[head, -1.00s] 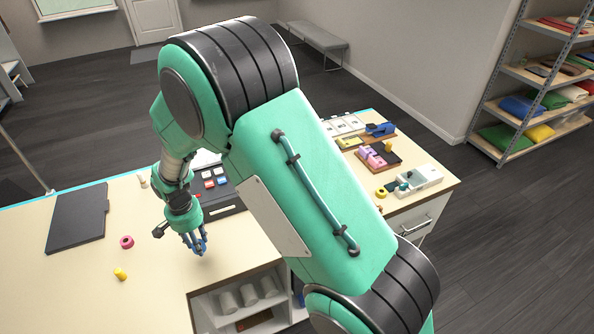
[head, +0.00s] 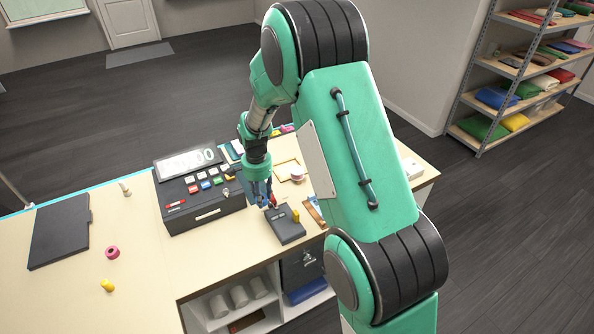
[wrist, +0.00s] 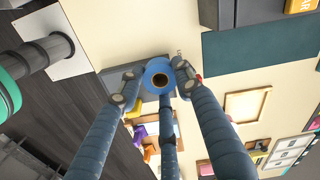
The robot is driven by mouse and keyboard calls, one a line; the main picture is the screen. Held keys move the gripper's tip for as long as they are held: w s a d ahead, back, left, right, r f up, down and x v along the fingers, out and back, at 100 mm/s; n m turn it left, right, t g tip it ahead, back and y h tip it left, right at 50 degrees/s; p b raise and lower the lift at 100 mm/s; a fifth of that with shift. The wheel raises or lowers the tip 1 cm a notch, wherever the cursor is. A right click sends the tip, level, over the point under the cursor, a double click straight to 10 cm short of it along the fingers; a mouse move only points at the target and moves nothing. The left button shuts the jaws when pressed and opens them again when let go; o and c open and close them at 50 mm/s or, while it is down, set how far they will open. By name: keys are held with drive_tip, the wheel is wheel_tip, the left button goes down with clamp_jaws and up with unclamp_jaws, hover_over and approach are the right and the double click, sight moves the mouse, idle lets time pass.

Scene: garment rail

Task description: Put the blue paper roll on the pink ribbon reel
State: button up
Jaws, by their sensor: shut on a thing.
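My gripper (head: 263,202) is above the table beside the cash register. In the wrist view its fingers close around a blue paper roll (wrist: 160,75), which shows end-on with a tan core. The roll is hard to tell from the bluish fingers in the head view. A pink ring-shaped reel (head: 112,252) lies on the bare left part of the table, well away from my gripper.
The cash register (head: 205,199) stands left of my gripper. A dark flat device (head: 285,226) lies just below it, with a yellow piece (head: 296,215) beside. A small yellow thing (head: 107,285) and a dark folder (head: 60,230) lie at the left.

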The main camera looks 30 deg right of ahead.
drive_tip(key=s+d+m, duration=0.1)
drive_tip(key=d+m, duration=0.1)
drive_tip(key=d, duration=0.6)
drive_tip(key=s+d+r+m, duration=0.1)
drive_tip(key=d, duration=0.8)
drive_tip(key=shift+s+r+m+p, duration=0.25)
drive_tip(key=shift+m+p, duration=0.1)
drive_tip(key=shift+m, duration=0.05)
drive_tip(key=shift+d, duration=0.1)
drive_tip(key=p, duration=0.1)
hover_over(297, 170)
drive_tip(key=shift+f, duration=0.75)
drive_tip(key=shift+f, duration=0.1)
drive_tip(key=shift+f+p, duration=0.3)
drive_tip(key=shift+f, duration=1.35)
drive_tip(key=shift+f, duration=0.15)
